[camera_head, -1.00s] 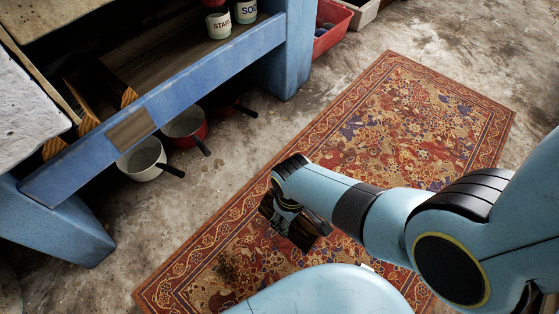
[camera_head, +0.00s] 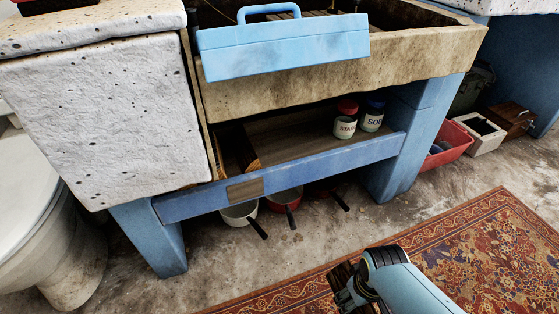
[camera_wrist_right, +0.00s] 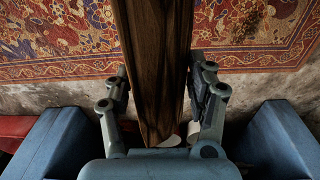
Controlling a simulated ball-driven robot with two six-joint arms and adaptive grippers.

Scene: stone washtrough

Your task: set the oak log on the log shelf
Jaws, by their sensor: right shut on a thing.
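A dark brown log (camera_head: 342,274), which I take to be the oak log, is in my right gripper (camera_head: 350,292) at the lower middle of the head view. In the right wrist view the log (camera_wrist_right: 154,50) runs lengthwise between the two fingers of the gripper (camera_wrist_right: 160,88), which is shut on it. The log shelf (camera_head: 310,169) is the blue-edged board under the stone trough. The gripper and log are apart from it, in front of and to the right of its middle. My left gripper is not in view.
Another piece of wood (camera_head: 245,152) lies on the shelf's left part. Two jars (camera_head: 345,128) stand at its right; the shelf middle is clear. Pots (camera_head: 240,213) sit below. A blue toolbox (camera_head: 285,45) is above, a red crate (camera_head: 447,146) to the right.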

